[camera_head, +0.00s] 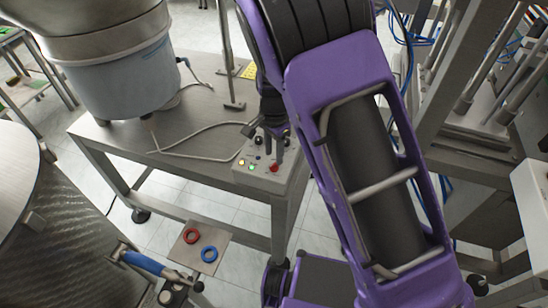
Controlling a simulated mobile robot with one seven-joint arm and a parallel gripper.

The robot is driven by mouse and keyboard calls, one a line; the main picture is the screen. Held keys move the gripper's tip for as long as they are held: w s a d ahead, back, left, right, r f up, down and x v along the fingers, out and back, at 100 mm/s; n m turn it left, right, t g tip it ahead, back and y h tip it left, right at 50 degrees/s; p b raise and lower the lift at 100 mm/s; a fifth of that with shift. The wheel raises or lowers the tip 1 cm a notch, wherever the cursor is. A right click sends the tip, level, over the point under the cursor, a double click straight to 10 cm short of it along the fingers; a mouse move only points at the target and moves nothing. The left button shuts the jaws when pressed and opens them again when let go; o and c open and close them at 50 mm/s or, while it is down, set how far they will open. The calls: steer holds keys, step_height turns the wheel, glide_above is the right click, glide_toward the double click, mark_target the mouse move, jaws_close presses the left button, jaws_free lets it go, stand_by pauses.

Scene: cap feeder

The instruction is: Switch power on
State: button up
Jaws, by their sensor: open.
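A grey control box (243,175) sits at the near right corner of the steel table. Its top carries several small buttons, including a lit yellowish one (242,162), a green one (250,168) and a red one (274,168). Black knobs or switches sit farther back on it, partly hidden. My gripper (273,158) is dark and points down over the right part of the box, close to the red button. Its jaws are open and hold nothing that I can see. I cannot tell whether a fingertip touches the box. No labels can be read.
A steel table (105,142) bears a large round feeder bowl (110,75) at its left. A metal frame (455,120) stands at the right. A plate with red and blue rings (222,240) is in front.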

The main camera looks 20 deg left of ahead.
mark_target(274, 164)
step_height(274, 164, up, 14)
steer(key=p, duration=0.1)
stand_by(0.5)
